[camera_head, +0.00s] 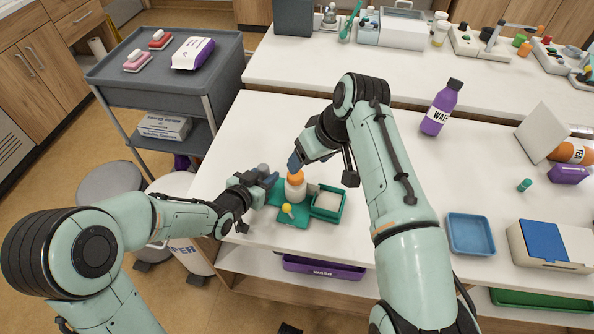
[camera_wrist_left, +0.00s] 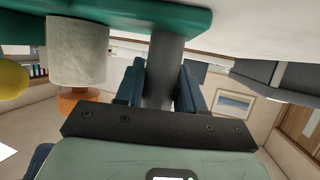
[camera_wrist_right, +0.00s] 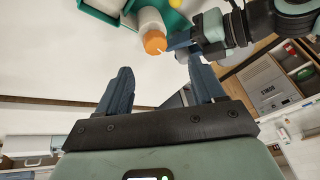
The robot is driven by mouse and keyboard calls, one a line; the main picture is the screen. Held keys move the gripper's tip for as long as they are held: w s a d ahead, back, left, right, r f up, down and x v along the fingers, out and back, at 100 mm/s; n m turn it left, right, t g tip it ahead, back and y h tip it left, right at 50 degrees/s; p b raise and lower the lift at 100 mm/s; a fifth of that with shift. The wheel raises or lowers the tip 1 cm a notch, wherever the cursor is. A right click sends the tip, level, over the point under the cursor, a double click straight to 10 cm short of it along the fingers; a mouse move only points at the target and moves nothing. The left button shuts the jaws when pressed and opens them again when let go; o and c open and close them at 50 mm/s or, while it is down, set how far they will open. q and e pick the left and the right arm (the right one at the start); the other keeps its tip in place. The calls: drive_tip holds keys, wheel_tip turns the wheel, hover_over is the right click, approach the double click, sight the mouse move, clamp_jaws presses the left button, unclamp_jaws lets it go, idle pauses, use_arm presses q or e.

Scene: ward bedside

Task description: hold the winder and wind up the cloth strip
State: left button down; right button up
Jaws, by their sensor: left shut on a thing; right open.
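The winder is a green base (camera_head: 290,221) near the table's front edge. It carries a white cylinder with an orange top (camera_head: 295,187), a yellow knob (camera_head: 287,209) and a grey post (camera_head: 263,168). My left gripper (camera_head: 269,181) is shut on the grey post, which stands between its fingers in the left wrist view (camera_wrist_left: 163,72). My right gripper (camera_head: 298,160) is open and empty, above and behind the orange top. The orange top also shows beyond its fingers in the right wrist view (camera_wrist_right: 155,42). I cannot clearly make out a cloth strip.
A green open box (camera_head: 326,217) with pale contents adjoins the winder on the right. A purple bottle (camera_head: 440,108), a blue tray (camera_head: 470,234) and a small green cylinder (camera_head: 525,185) stand farther right. A grey cart (camera_head: 115,70) is at left. White table between them is clear.

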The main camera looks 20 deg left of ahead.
sight(297, 176)
drive_tip(key=shift+n+t+h, duration=0.3)
drive_tip(key=shift+n+t, duration=0.1)
drive_tip(key=shift+n, duration=0.4)
drive_tip(key=x, duration=1)
drive_tip(key=shift+w+a, duration=0.15)
drive_tip(key=shift+a, duration=0.2)
drive_tip(key=c, duration=1)
drive_tip(key=shift+c, duration=0.2)
drive_tip(key=shift+m, duration=0.3)
